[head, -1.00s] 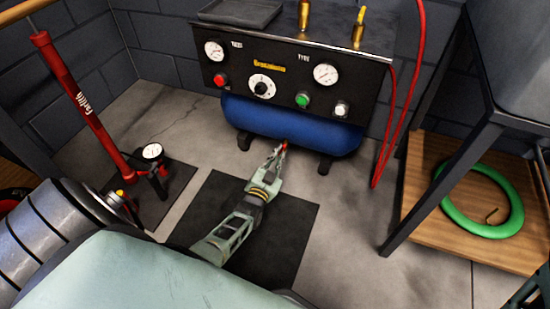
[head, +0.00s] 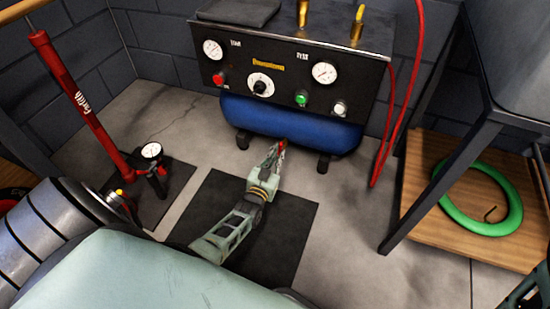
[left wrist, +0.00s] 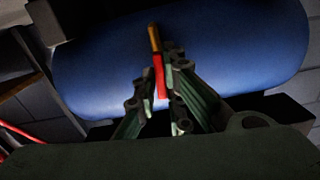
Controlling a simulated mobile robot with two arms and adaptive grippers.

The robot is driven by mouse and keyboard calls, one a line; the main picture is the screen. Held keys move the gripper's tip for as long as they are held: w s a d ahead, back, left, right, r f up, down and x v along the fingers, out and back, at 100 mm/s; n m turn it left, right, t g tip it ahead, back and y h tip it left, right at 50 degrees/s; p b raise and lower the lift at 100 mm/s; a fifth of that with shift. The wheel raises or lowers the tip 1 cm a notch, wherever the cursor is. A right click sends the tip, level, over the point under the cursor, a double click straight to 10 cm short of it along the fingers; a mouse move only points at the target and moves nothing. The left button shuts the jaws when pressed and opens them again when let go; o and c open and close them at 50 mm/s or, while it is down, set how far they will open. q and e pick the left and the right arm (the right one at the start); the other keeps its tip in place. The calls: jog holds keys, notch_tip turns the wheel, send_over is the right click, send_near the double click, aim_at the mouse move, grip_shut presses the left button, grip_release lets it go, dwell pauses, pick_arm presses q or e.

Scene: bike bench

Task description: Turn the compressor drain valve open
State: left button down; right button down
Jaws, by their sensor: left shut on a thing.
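The compressor's drain valve shows as a small red lever (head: 283,144) under the blue tank (head: 290,124). In the left wrist view the red lever (left wrist: 159,80) has a brass part (left wrist: 154,38) at its far end, in front of the tank. My left gripper (head: 279,149) reaches in from the floor side, low before the tank. Its fingers (left wrist: 165,85) are shut on the red lever, one on each side. The fingers partly hide the lever in the head view. My right gripper is out of view; only a dark green piece of my arm shows at the lower right corner.
The compressor's panel (head: 284,79) with gauges and knobs is above the tank. A red hose (head: 405,95) hangs on its right. A red floor pump (head: 83,105) stands left. A wooden shelf (head: 420,230) with a green tube (head: 452,212) is right. A black mat (head: 285,250) lies below my arm.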

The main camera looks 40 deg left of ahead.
pick_arm(q)
jog(key=c, duration=1.9)
grip_release()
jog(key=shift+w+a+r, duration=0.1)
jog(key=shift+a+r, duration=0.4)
jog(key=shift+r, duration=0.15)
jog(key=shift+o, duration=0.3)
jog(key=shift+f, duration=0.15)
jog(key=shift+d, duration=0.15)
notch_tip(320, 180, up, 10)
jog(key=s, duration=0.1)
jog(key=shift+s+a+y, duration=0.2)
jog(key=shift+s+y, duration=0.05)
jog(key=shift+y, duration=0.05)
